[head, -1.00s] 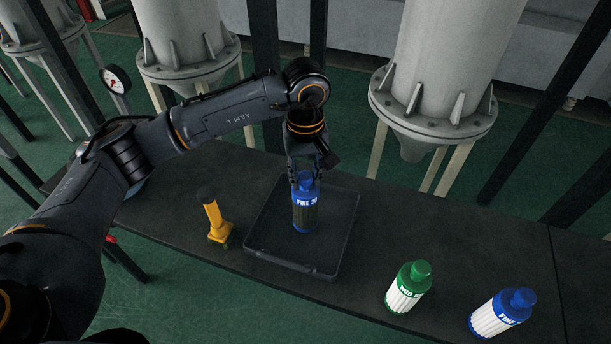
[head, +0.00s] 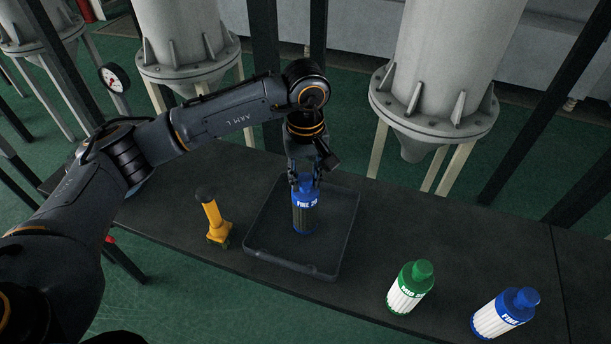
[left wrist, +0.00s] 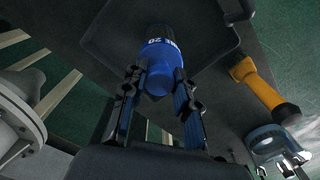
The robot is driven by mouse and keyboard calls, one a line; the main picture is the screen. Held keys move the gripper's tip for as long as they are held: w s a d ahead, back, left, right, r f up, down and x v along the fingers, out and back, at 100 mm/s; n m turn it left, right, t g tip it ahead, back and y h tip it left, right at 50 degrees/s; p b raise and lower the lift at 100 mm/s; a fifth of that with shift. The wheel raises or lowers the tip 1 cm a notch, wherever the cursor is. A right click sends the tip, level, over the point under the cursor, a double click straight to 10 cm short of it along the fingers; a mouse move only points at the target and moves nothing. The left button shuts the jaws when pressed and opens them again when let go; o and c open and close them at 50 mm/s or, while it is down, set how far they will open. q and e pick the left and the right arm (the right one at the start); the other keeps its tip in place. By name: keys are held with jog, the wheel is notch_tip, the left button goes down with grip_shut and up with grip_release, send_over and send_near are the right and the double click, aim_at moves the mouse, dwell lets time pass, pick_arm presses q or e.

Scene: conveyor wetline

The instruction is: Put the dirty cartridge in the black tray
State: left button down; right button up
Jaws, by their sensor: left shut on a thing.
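The dirty cartridge (head: 304,217) has a blue cap marked "FINE 20" and a dark grey body. It stands upright in the black tray (head: 335,262), over the tray's floor. My left gripper (head: 305,183) reaches down from above and is shut on its blue top. In the left wrist view the blue cap (left wrist: 160,72) sits between the two fingers (left wrist: 160,95). Whether the cartridge's base touches the tray floor is hard to tell. My right gripper is not in view.
A yellow tool with a black knob (head: 214,222) stands left of the tray. A green-capped white cartridge (head: 408,290) and a blue-capped white cartridge (head: 502,314) stand to the right on the dark bench (head: 450,240). Large grey vessels (head: 445,60) rise behind the bench.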

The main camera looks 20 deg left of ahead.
pick_arm(q)
jog(key=shift+f, duration=0.3)
jog(key=c, duration=0.9)
grip_release()
jog(key=shift+c, duration=0.2)
jog(key=shift+r, duration=0.15)
notch_tip(320, 180, up, 12)
